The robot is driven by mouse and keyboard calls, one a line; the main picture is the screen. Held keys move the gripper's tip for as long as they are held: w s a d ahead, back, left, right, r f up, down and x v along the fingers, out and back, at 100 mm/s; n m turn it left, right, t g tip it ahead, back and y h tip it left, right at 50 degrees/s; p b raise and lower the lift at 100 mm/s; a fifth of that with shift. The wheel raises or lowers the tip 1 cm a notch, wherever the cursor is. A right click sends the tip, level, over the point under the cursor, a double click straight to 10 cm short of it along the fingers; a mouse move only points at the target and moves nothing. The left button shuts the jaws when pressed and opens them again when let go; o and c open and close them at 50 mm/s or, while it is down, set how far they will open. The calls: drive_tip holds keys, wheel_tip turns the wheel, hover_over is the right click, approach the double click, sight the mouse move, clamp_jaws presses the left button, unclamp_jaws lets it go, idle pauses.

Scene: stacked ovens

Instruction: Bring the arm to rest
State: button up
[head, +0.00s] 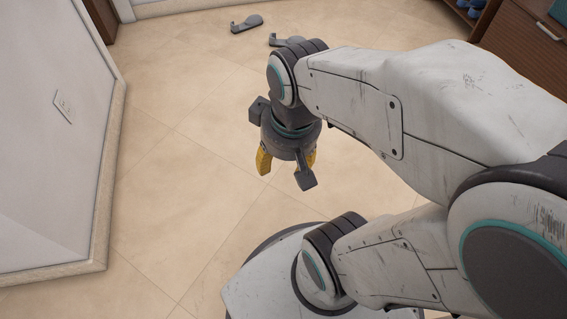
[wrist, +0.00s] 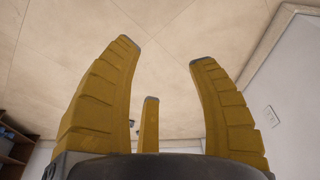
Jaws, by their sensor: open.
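My gripper (head: 286,165) hangs from the raised, folded arm in the head view, pointing down over the tiled floor. Its yellow fingers show below the dark grey wrist. In the wrist view my gripper (wrist: 160,75) has its three yellow fingers spread apart with nothing between them. No oven shows in either view.
A white wall (head: 45,130) with an outlet stands at the left. A brown wooden cabinet (head: 520,38) is at the upper right. The tiled floor (head: 165,190) between wall and arm is clear.

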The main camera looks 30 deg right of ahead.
drive_tip(key=shift+s+a+r, duration=0.1)
drive_tip(key=shift+s+a, duration=0.4)
drive_tip(key=shift+s, duration=0.4)
